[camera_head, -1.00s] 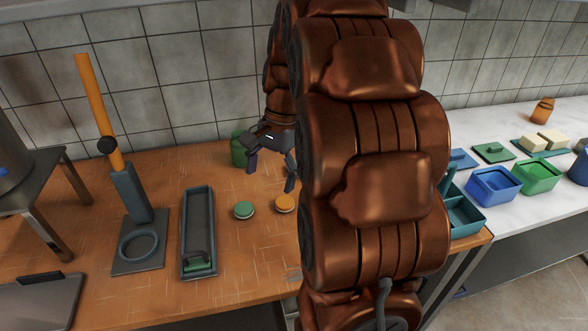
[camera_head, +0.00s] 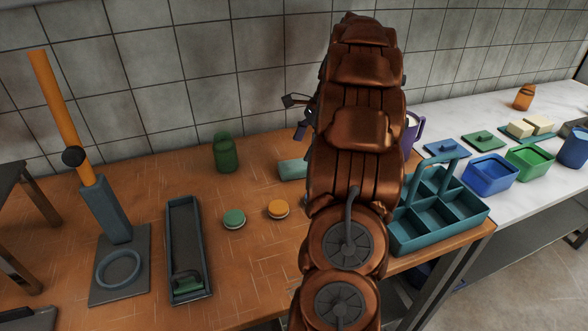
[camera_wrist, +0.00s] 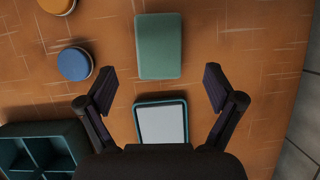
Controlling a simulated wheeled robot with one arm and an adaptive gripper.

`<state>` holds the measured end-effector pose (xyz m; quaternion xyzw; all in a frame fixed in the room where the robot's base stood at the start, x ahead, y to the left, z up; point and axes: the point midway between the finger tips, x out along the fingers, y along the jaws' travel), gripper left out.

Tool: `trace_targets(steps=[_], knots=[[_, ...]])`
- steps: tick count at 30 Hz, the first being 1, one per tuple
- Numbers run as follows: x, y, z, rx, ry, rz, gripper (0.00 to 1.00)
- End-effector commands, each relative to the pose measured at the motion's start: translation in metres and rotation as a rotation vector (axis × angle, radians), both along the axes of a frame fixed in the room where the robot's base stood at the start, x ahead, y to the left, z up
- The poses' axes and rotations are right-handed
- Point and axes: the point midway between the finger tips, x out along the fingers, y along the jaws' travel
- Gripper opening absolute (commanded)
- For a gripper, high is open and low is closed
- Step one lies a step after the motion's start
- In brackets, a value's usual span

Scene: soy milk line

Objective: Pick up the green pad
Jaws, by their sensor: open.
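The green pad, a flat rounded rectangular block, lies on the orange-brown table. It shows in the wrist view (camera_wrist: 159,46) and, partly hidden behind my arm, in the head view (camera_head: 292,170). My gripper (camera_wrist: 160,88) is open and empty. In the wrist view its fingers stand wide apart on either side of the near end of the pad, with the pad beyond and between them. In the head view my gripper (camera_head: 300,116) is mostly hidden behind my arm, appearing above the table.
A green-rimmed piece with a white face (camera_wrist: 162,122) lies near the pad. A blue-topped disc (camera_wrist: 75,63) and an orange-topped disc (camera_head: 278,208) are nearby. A teal compartment carrier (camera_head: 440,226) stands right of my arm. A green jar (camera_head: 226,153) stands at the back.

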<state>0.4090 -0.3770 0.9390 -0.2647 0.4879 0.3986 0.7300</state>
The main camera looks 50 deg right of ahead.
Motion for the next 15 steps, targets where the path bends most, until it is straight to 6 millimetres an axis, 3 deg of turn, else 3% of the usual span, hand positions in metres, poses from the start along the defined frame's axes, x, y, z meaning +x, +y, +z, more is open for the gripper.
trace_targets(steps=[8,15], knots=[[0.003,0.004,-0.012,-0.001,-0.002,-0.002,0.92],[0.005,0.013,-0.035,-0.002,0.001,-0.004,0.92]])
